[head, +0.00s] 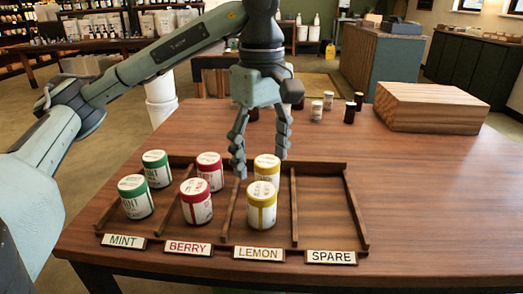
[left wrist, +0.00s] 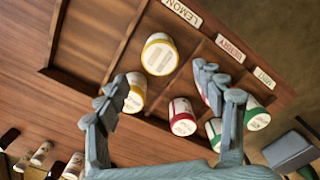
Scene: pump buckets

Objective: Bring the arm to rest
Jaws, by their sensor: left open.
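My left gripper (head: 261,160) is open and empty, fingers down, above the back of the wooden rack (head: 330,165). The left wrist view shows its two spread fingers (left wrist: 162,82) with nothing between them held. Two green-lidded jars (head: 135,197) stand upright in the MINT lane. Two red-lidded jars (head: 196,201) stand in the BERRY lane. Two yellow-lidded jars (head: 261,205) stand in the LEMON lane; the rear one (head: 266,168) is just below the fingers. The SPARE lane is empty. My right gripper is not in view.
A wooden block (head: 430,107) sits at the back right of the table (head: 420,210). Several small jars and dark containers (head: 349,112) stand along the back, some behind my gripper. The table right of the rack is clear. Shelves and counters stand beyond.

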